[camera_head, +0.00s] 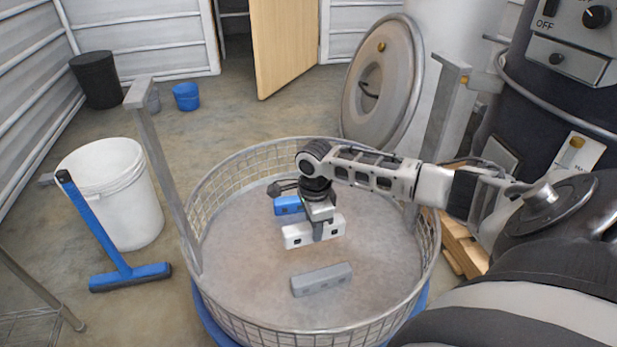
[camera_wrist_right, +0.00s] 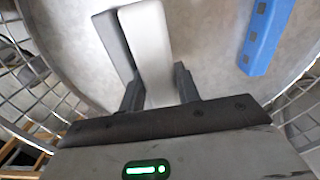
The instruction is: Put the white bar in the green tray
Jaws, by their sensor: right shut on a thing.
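The white bar (camera_head: 298,236) is inside a round wire-walled basket with a grey floor. My right gripper (camera_head: 325,229) points down from above and is shut across the bar. In the right wrist view the white bar (camera_wrist_right: 150,45) runs away from between the two dark fingers (camera_wrist_right: 158,88), which touch its sides. I cannot tell whether the bar rests on the floor or hangs just above it. No green tray shows in either view. My left gripper is not in view.
A blue bar (camera_head: 288,205) lies behind the white one, and a grey bar (camera_head: 321,279) lies in front. The basket's mesh wall (camera_head: 222,182) and uprights surround them. A white bucket (camera_head: 135,215) and blue squeegee (camera_head: 125,274) stand left. Dark machinery is at right.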

